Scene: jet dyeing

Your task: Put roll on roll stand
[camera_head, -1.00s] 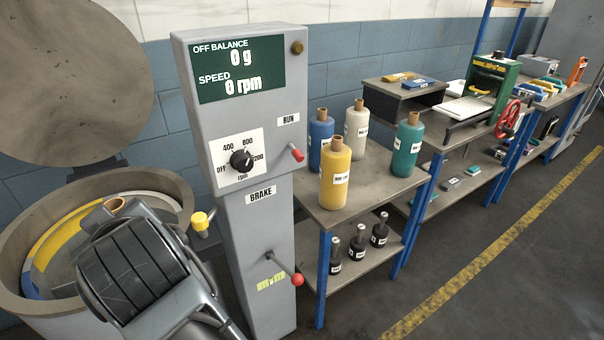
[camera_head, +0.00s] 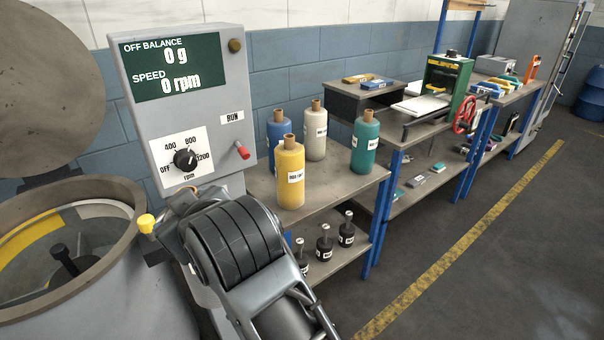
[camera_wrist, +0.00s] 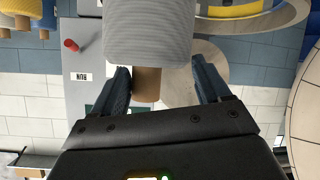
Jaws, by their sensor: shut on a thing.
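My gripper (camera_wrist: 162,84) is shut around the brown core end of a pale grey roll (camera_wrist: 148,35) in the wrist view. In the head view my arm hides most of this roll; the wrist (camera_head: 235,245) is in front of the control column, right of the drum. Several rolls, blue (camera_head: 277,138), cream (camera_head: 315,135), yellow (camera_head: 290,178) and teal (camera_head: 365,145), stand upright on the top of a blue-legged table (camera_head: 335,185). I cannot tell for sure which surface is the roll stand.
The open drum (camera_head: 120,240) is at the left, with its round lid (camera_head: 50,80) raised behind it. The grey control column (camera_head: 190,110) reads 0 rpm and has a red-tipped RUN lever (camera_head: 243,153). Several dark weights (camera_head: 325,245) stand on the lower shelf. Open floor (camera_head: 480,250) lies at the right.

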